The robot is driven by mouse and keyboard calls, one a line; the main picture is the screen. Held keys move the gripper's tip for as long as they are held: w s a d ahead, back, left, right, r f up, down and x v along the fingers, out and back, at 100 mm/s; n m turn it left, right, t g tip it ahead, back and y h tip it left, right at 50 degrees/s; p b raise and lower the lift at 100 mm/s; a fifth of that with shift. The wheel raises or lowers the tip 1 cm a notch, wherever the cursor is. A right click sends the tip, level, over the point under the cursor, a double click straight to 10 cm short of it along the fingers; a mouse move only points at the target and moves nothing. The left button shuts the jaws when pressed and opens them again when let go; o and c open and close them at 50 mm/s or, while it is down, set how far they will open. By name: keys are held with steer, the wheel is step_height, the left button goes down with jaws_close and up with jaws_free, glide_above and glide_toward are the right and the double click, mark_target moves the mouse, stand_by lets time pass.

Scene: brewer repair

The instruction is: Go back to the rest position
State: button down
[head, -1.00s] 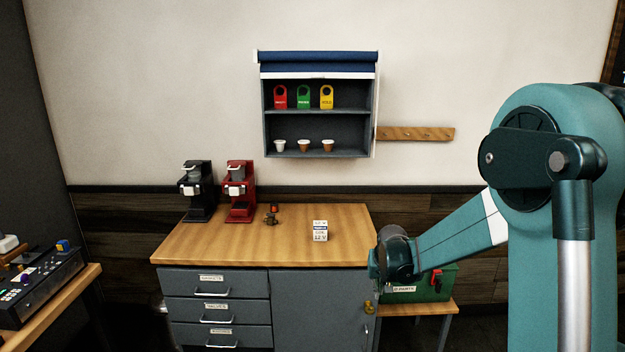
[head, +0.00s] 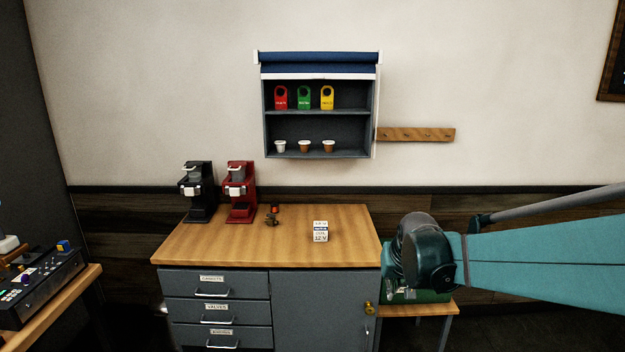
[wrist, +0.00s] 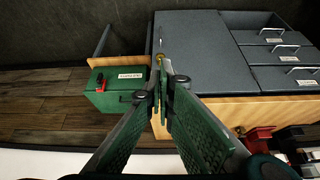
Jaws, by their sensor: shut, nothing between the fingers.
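My gripper (wrist: 162,88) shows in the wrist view with its two green fingers closed together and nothing between them. It hangs in front of the cabinet's right side and the green parts box (wrist: 118,90). In the head view my teal arm reaches in from the right edge, with the wrist just right of the wooden worktop; the fingertips cannot be made out there. My wrist hides most of the green box (head: 425,296), which stands on a low wooden stand.
The grey cabinet (head: 318,310) has labelled drawers. On its worktop (head: 215,250) stand a black brewer (head: 197,190), a red brewer (head: 240,192) and a small white 12 V block (head: 320,231). A wall shelf (head: 318,120) holds tags and cups. A control panel (head: 45,285) is at left.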

steer(key=s+r+t, duration=0.1)
steer(key=s, duration=1.4)
steer(key=s+a+r, duration=0.1)
steer(key=s+r, duration=0.1)
steer(key=s, duration=1.2)
steer(key=shift+s+r+n+t, duration=0.25)
steer(key=shift+s+n+t, duration=0.15)
